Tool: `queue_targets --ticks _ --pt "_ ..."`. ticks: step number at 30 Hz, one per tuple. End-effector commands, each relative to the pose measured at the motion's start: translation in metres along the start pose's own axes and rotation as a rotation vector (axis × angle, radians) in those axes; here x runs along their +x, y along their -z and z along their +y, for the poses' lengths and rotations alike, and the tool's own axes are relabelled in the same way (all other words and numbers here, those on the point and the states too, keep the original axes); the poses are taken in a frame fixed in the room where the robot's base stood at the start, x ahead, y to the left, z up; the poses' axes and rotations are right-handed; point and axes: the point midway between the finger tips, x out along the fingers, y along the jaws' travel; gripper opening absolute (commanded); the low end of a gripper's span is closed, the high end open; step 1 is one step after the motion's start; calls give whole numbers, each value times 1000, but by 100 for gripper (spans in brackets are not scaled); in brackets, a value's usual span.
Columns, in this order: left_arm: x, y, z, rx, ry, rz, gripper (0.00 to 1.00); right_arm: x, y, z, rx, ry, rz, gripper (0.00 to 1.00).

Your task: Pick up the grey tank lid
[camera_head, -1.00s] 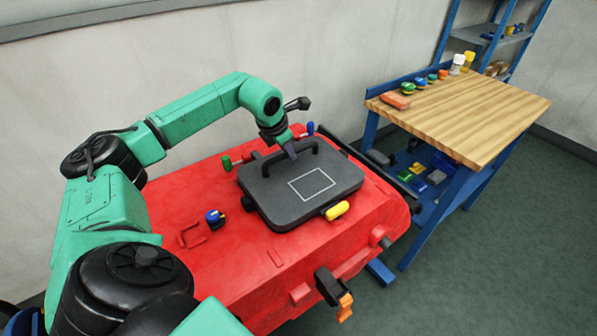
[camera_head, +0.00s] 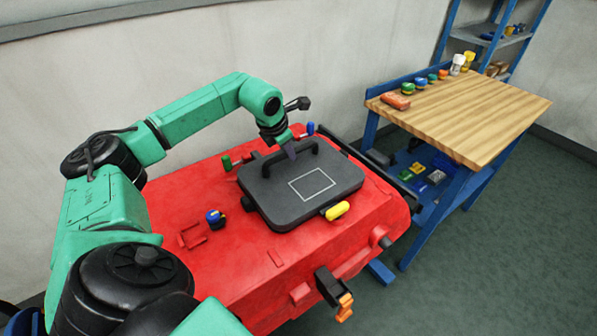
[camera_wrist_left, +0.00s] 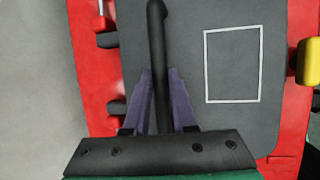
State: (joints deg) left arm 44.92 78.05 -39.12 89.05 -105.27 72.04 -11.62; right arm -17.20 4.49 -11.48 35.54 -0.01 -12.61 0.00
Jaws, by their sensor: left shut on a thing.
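The grey tank lid (camera_head: 285,207) is a dark slab with a white square outline and a raised bar handle (camera_head: 277,161) along its far side. It lies flat on the red scrubber body (camera_head: 230,263). My left gripper (camera_head: 292,152) is at the handle, with its fingers on either side of the bar and shut on it. In the left wrist view the handle (camera_wrist_left: 157,60) runs between the purple fingers (camera_wrist_left: 161,100), and the lid (camera_wrist_left: 190,90) lies below. My right gripper is not in view.
A blue knob (camera_head: 214,218) is on the red body. A wooden-topped workbench (camera_head: 470,110) with small items stands at the right.

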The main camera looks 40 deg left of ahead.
Motion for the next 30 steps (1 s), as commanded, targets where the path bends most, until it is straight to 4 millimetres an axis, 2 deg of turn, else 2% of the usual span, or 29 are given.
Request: queue_targets --ticks 11,17,23,26,30 --pt "0 0 -2 1 4 0 0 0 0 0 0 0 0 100" --pt "-10 -5 1 1 3 -3 0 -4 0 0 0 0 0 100" --pt "-45 -21 9 0 1 -8 0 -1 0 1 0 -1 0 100" --pt "-75 -33 16 0 0 -11 0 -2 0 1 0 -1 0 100" --pt "-126 -55 26 -1 2 -13 0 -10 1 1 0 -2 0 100"
